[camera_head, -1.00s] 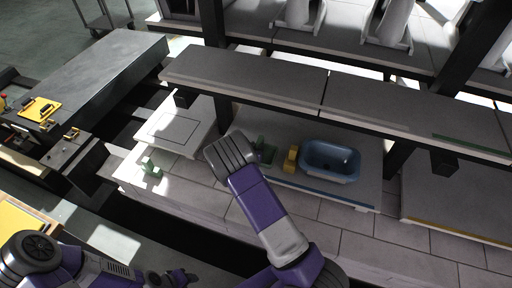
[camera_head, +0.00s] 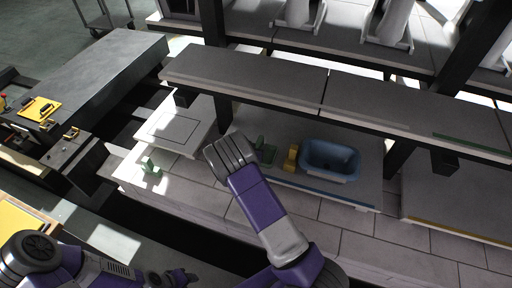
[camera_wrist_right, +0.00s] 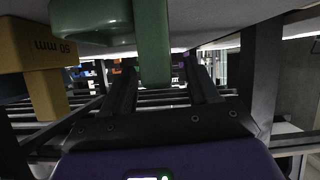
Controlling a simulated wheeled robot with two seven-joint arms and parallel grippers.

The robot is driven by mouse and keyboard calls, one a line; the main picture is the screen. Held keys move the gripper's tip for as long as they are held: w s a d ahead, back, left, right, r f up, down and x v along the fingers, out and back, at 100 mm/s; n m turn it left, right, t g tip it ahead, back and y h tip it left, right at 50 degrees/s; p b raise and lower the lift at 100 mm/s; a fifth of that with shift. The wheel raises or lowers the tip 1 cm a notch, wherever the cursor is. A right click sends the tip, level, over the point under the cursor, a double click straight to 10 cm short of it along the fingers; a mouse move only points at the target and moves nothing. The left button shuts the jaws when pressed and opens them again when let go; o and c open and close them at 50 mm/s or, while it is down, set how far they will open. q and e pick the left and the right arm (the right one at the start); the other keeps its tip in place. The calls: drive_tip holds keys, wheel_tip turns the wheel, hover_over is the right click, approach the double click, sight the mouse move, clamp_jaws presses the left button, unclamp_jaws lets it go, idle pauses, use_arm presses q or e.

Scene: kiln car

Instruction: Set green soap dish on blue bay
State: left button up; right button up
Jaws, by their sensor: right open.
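A green piece with an upright post (camera_head: 264,151) stands on the pale board with the blue front strip (camera_head: 325,193), under the middle shelf. Another small green piece (camera_head: 151,168) stands at the board's left end. I cannot tell for certain which is the soap dish. In the right wrist view, which looks inverted, a green body with a post (camera_wrist_right: 153,40) is close. My right gripper (camera_wrist_right: 165,85) is open, its fingers on either side of the post's end, with no clear contact. In the head view my own arm hides its fingertips. My left gripper (camera_head: 172,278) shows only partly at the bottom edge.
A yellow block (camera_head: 291,158) stands close beside the green piece; in the wrist view it is marked "50 mm" (camera_wrist_right: 40,60). A blue basin (camera_head: 331,160) sits right of it. The shelf (camera_head: 260,85) overhangs them. A post (camera_head: 398,155) stands to the right.

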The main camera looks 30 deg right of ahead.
drive_tip(key=shift+a+r, duration=0.1)
drive_tip(key=p+v, duration=0.4)
drive_tip(key=v, duration=0.4)
idle(1.5)
drive_tip(key=shift+s, duration=0.1)
drive_tip(key=p+v, duration=0.2)
drive_tip(key=v, duration=0.5)
drive_tip(key=shift+s, duration=0.2)
drive_tip(key=shift+a, duration=0.1)
